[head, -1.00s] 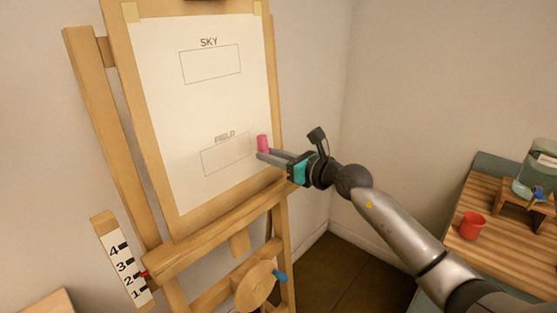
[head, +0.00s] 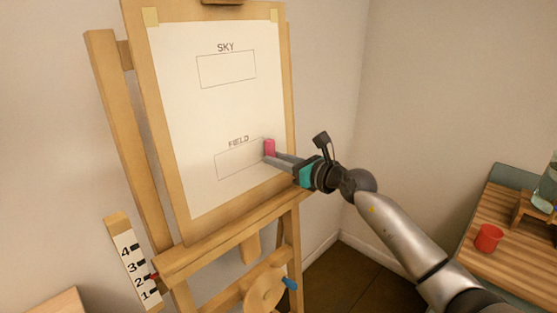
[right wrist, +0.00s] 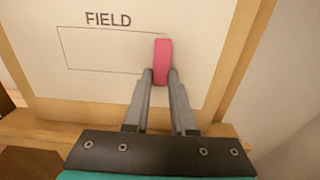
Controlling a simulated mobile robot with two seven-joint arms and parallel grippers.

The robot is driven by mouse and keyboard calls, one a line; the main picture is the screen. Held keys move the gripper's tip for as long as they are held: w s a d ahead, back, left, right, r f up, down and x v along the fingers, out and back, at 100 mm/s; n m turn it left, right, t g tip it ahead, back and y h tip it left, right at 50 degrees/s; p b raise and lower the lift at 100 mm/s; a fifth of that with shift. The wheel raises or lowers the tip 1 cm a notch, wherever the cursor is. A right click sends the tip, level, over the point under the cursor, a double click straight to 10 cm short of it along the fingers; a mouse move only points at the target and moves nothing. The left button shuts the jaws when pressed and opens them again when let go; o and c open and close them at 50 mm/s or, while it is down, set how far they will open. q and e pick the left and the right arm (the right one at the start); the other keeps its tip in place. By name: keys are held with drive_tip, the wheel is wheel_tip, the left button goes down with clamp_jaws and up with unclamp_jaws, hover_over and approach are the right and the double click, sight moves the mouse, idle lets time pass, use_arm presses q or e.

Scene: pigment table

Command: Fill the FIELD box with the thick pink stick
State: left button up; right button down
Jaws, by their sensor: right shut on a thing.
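The thick pink stick (head: 269,147) is held upright between the fingertips of my right gripper (head: 268,158). In the right wrist view the pink stick (right wrist: 162,62) stands between the two shut fingers, over the right end of the FIELD box (right wrist: 110,55). I cannot tell whether it touches the paper. The FIELD box (head: 238,160) is an empty outlined rectangle low on the white paper (head: 225,115), with no pink mark visible in it. My left gripper is not in view.
The SKY box (head: 226,69) above is also empty. A red cup (head: 488,238) stands on a slatted table (head: 510,262) at right.

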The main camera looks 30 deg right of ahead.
sight(237, 167)
drive_tip(key=shift+x, duration=0.8)
drive_tip(key=a+p, duration=0.1)
drive_tip(key=s+a+p, duration=0.1)
drive_tip(key=p, duration=0.1)
drive_tip(key=shift+a+r, duration=0.1)
drive_tip(key=shift+r, duration=0.05)
drive_tip(key=shift+s+a, duration=0.1)
drive_tip(key=shift+a, duration=0.2)
drive_tip(key=p, duration=0.1)
drive_tip(key=a+p, duration=0.1)
drive_tip(key=shift+s+a+p, duration=0.25)
drive_tip(key=shift+a+p, duration=0.1)
drive_tip(key=shift+p, duration=0.05)
drive_tip(key=shift+s+a+p, duration=0.1)
drive_tip(key=shift+a+p, duration=0.25)
drive_tip(key=shift+a, duration=0.05)
drive_tip(key=shift+s+a+p, duration=0.3)
drive_tip(key=shift+a+p, duration=0.65)
drive_tip(key=shift+p, duration=0.15)
drive_tip(key=shift+s+a, duration=0.15)
drive_tip(key=shift+a, duration=0.25)
